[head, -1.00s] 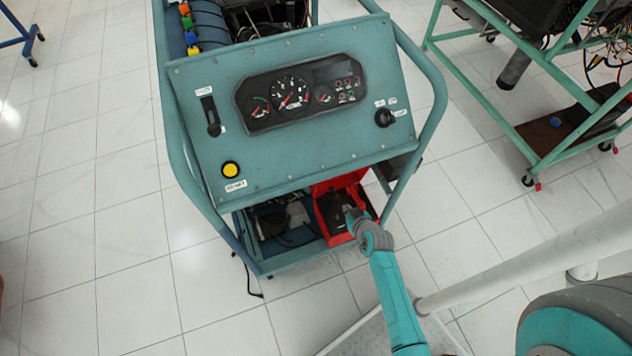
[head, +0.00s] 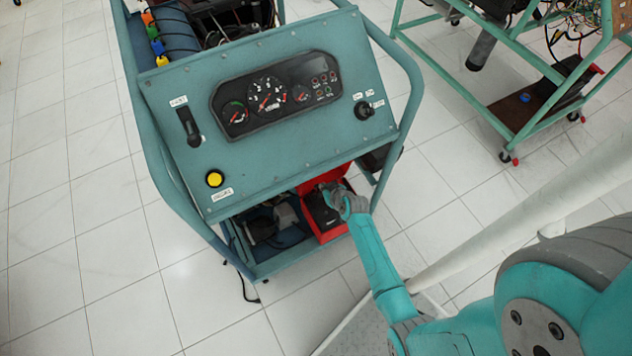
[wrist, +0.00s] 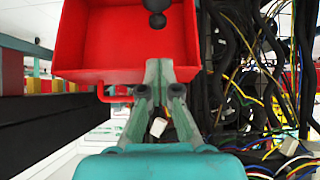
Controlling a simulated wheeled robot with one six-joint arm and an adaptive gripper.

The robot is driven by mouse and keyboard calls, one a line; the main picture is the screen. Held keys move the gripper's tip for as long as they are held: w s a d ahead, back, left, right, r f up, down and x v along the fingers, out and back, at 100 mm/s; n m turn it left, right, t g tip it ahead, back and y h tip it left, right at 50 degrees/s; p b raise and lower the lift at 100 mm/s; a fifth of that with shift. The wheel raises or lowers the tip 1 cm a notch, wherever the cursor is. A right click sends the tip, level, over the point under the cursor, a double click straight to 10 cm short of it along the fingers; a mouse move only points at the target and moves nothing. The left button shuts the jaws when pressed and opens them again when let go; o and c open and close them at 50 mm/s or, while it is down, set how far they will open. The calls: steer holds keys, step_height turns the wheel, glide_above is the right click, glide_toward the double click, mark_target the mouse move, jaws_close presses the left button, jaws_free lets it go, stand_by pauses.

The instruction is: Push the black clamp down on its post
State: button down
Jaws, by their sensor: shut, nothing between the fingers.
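A red open box (head: 333,234) sits low in the blue-green trainer stand, with a dark block (head: 318,208) inside. In the wrist view the red box (wrist: 88,40) fills the upper middle. A small black rounded piece (wrist: 156,14) shows at the top edge inside it; it may be the black clamp, but I cannot tell its post or how far down it sits. My gripper (head: 330,190) is at the red box in the head view. In the wrist view my gripper (wrist: 160,72) is shut and empty, its fingertips at the box's near wall. I cannot tell whether they touch.
The stand's sloped panel (head: 290,150) with gauges and a yellow button (head: 214,179) overhangs the box. Cables (wrist: 250,85) hang close to the right of my gripper in the wrist view. A dark bar (wrist: 60,115) runs at left. Another green frame (head: 480,90) stands at right.

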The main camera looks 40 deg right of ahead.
mark_target(316, 186)
steer(key=shift+x, duration=4.15)
steer(key=shift+a, duration=0.15)
steer(key=shift+s+a+t, duration=0.1)
steer(key=shift+s+t, duration=0.1)
steer(key=shift+t, duration=0.2)
